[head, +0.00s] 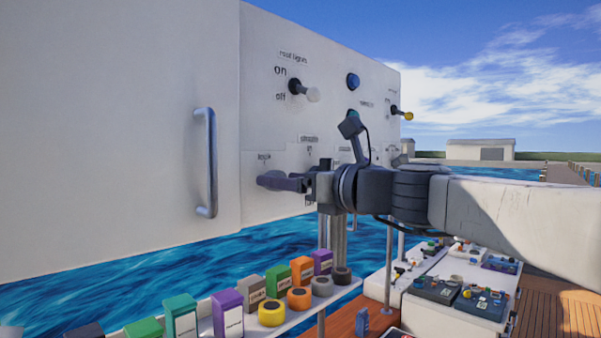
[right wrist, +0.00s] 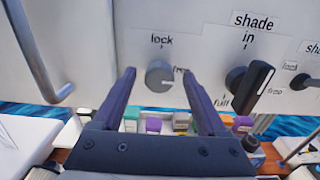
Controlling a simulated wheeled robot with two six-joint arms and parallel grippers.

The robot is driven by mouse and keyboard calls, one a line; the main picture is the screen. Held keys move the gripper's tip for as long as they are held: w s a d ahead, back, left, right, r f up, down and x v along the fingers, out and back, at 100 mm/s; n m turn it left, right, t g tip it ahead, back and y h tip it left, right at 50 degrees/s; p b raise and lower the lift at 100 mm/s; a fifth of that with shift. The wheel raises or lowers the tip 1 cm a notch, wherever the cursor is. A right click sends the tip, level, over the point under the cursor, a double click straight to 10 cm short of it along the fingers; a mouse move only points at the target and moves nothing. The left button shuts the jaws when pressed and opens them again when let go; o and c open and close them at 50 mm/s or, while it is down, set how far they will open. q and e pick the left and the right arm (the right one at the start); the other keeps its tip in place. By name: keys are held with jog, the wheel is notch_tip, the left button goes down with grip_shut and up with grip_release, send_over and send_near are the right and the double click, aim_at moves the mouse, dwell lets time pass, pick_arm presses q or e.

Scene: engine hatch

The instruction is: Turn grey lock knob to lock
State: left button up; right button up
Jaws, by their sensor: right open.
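The grey lock knob (right wrist: 159,76) is a round knob on the white panel in the right wrist view. The label "lock" is above it and "free" is at its right. A pale mark on its face seems to point right, toward "free". My right gripper (right wrist: 159,72) is open, with one dark finger to each side of the knob in the picture; contact is not visible. In the head view my right gripper (head: 268,180) is at the panel below the "lock" label and hides the knob. My left gripper is not in view.
A black shade knob (right wrist: 250,84) is right of the lock knob. A metal handle (head: 207,162) is on the panel to the left. A roof-light switch (head: 303,90) is above. A shelf with several coloured boxes and rolls (head: 272,312) is below.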

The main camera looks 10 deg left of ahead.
jog(key=shift+a, duration=0.1)
grip_shut()
jog(key=shift+s+a+f+n+b, duration=0.1)
jog(key=shift+f+n+b, duration=0.05)
jog(key=shift+n+b, duration=3.65)
jog(key=shift+f+n+b, duration=0.1)
jog(key=shift+n+b, duration=2.25)
jog(key=shift+n, duration=3.05)
